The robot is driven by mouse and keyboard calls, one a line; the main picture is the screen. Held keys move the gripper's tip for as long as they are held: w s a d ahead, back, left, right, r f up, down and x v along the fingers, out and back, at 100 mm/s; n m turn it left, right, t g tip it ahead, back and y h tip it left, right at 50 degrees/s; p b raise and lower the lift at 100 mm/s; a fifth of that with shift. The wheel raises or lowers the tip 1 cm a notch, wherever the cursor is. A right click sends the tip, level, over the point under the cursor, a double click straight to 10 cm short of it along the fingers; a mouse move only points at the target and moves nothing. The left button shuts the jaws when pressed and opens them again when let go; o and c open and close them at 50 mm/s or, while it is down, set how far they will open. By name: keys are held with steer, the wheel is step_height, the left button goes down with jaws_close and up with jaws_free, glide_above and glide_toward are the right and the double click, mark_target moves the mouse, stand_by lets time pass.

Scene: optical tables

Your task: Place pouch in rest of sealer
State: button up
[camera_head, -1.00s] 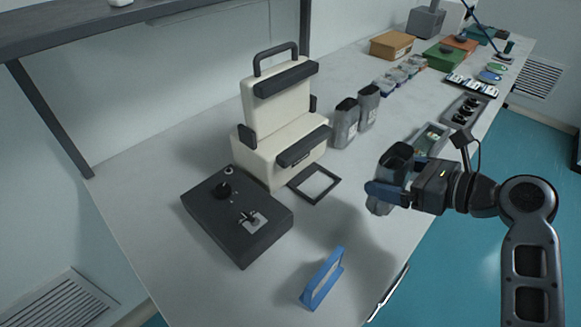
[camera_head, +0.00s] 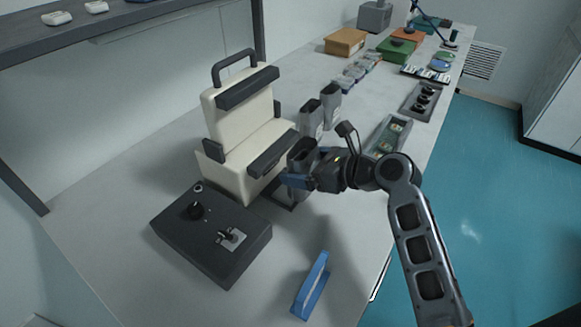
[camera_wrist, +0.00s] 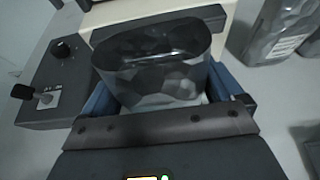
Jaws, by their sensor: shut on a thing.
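The grey, see-through pouch (camera_head: 301,153) is upright in my gripper (camera_head: 303,179), its open top facing up. In the wrist view the pouch (camera_wrist: 155,62) sits between my blue fingers, shut on its sides. The cream sealer (camera_head: 236,125) with black bars and a handle stands just left of and behind the pouch. Its rest, a dark square frame (camera_head: 283,204) on the table, is mostly hidden by the pouch and gripper. The pouch is above or close to the frame; I cannot tell whether its bottom touches.
A black control box (camera_head: 211,240) with a knob and switch lies left of the gripper. A blue stand (camera_head: 311,286) is in front. Two more grey pouches (camera_head: 311,119) stand close behind. Trays and boxes line the table further back. The table between box and blue stand is clear.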

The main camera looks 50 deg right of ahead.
steer(key=w+f, duration=0.1)
steer(key=w+f+b, duration=0.1)
steer(key=w, duration=0.1)
steer(key=shift+f, duration=0.25)
steer(key=shift+w, duration=0.35)
steer(key=shift+f, duration=0.1)
steer(key=o, duration=1.3)
steer(key=shift+c, duration=0.2)
steer(key=shift+s, duration=0.15)
steer(key=b+v, duration=0.1)
steer(key=v, duration=1.1)
